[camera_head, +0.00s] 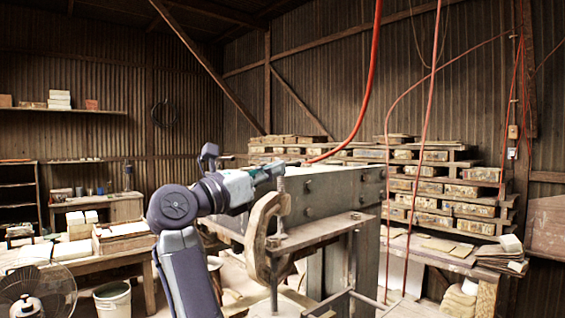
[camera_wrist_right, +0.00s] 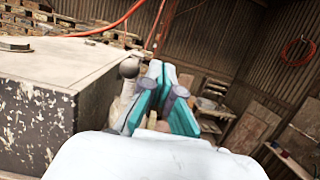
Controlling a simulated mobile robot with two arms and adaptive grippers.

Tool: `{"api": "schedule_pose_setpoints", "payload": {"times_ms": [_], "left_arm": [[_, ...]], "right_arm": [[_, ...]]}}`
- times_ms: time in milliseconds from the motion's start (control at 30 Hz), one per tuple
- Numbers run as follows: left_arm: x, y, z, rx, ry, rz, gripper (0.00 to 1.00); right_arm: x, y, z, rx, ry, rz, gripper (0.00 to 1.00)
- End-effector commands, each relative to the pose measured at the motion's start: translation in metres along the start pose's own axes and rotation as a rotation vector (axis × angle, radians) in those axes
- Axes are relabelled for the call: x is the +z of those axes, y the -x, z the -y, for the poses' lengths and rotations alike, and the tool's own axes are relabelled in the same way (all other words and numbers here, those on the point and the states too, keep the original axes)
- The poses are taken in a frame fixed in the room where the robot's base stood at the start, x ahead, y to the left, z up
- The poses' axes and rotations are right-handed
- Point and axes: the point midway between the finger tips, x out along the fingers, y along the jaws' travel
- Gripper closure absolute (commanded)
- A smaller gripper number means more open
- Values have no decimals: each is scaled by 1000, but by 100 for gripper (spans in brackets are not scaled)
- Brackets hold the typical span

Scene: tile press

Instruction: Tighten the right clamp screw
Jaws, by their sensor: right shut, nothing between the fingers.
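A worn C-shaped clamp (camera_head: 258,238) grips the near edge of the metal press frame (camera_head: 330,190). Its upright screw (camera_head: 281,208) rises at the clamp's right side, close under my gripper. My right gripper (camera_head: 272,171) is shut and empty, at the level of the screw's top. In the right wrist view its teal-padded fingers (camera_wrist_right: 164,78) stand just right of a round dark knob (camera_wrist_right: 129,68), which seems to belong to the clamp screw. I cannot tell whether the fingers touch it. Only one clamp shows. My left gripper is out of view.
The heavy press body (camera_wrist_right: 60,100) fills the left of the right wrist view. A red hose (camera_head: 371,70) hangs over the press. Stacked tile racks (camera_head: 440,185) stand behind at the right. A fan (camera_head: 40,290) and a bucket (camera_head: 113,298) stand at the lower left.

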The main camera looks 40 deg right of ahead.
Motion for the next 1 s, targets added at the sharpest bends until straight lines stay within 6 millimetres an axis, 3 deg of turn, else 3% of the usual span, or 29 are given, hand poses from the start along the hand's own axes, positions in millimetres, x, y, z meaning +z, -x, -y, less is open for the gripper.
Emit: {"api": "schedule_pose_setpoints", "payload": {"times_ms": [233, 1000], "left_arm": [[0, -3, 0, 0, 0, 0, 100], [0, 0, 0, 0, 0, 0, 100]], "right_arm": [[2, 7, 4, 2, -1, 1, 100], [22, 82, 4, 2, -1, 1, 100]]}}
